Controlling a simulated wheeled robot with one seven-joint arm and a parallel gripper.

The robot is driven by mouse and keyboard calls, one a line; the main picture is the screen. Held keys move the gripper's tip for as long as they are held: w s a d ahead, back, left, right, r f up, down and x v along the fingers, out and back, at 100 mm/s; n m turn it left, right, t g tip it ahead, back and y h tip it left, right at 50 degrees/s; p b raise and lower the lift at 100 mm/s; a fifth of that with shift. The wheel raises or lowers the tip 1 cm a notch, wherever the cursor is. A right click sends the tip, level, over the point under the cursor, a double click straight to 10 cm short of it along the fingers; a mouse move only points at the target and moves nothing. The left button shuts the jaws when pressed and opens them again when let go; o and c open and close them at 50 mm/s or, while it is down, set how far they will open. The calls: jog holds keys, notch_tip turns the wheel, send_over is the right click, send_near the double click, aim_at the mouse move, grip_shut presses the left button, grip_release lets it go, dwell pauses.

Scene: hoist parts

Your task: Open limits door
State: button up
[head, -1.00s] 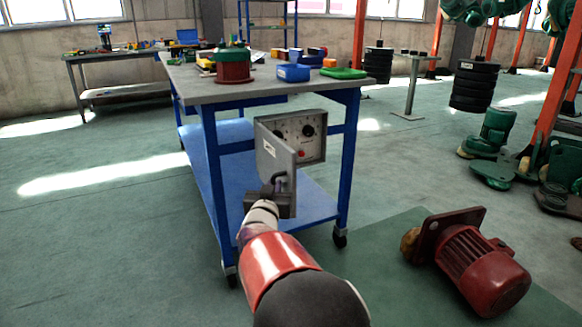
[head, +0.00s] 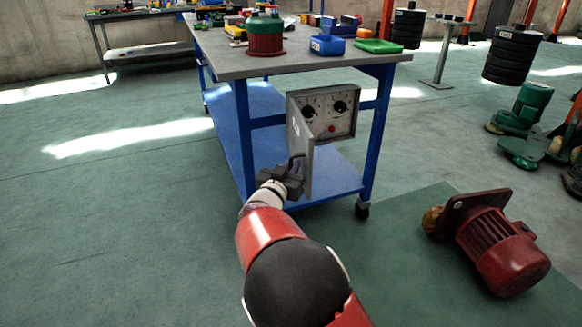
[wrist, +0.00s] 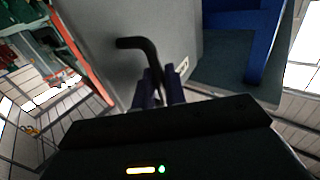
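The limits door (head: 301,140) is a thin grey panel on a grey control box (head: 345,112) at the end of the blue workbench. It stands open, swung out toward me and seen nearly edge-on. My gripper (head: 292,172) is at the door's lower outer face. In the wrist view the grey door face (wrist: 100,30) carries a bent black handle (wrist: 140,44). The fingers of my gripper (wrist: 158,80) stand on both sides of the handle's lower end and look closed on it. The exact finger contact is partly hidden.
The box interior shows dark knobs and a red button (head: 332,128). The blue workbench (head: 242,150) stands behind, with bins on its top. A red motor (head: 495,245) lies on a green mat at the right. The floor at the left is clear.

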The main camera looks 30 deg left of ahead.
jog(key=shift+o, duration=1.1)
jog(key=shift+w+d, duration=0.1)
jog(key=shift+w, duration=0.1)
jog(key=shift+s, duration=0.1)
jog(key=s+d, duration=0.1)
jog(key=s, duration=0.6)
jog(key=shift+s+d+b, duration=0.2)
jog(key=shift+s+b, duration=0.05)
jog(key=shift+b, duration=0.05)
jog(key=shift+s+f, duration=0.1)
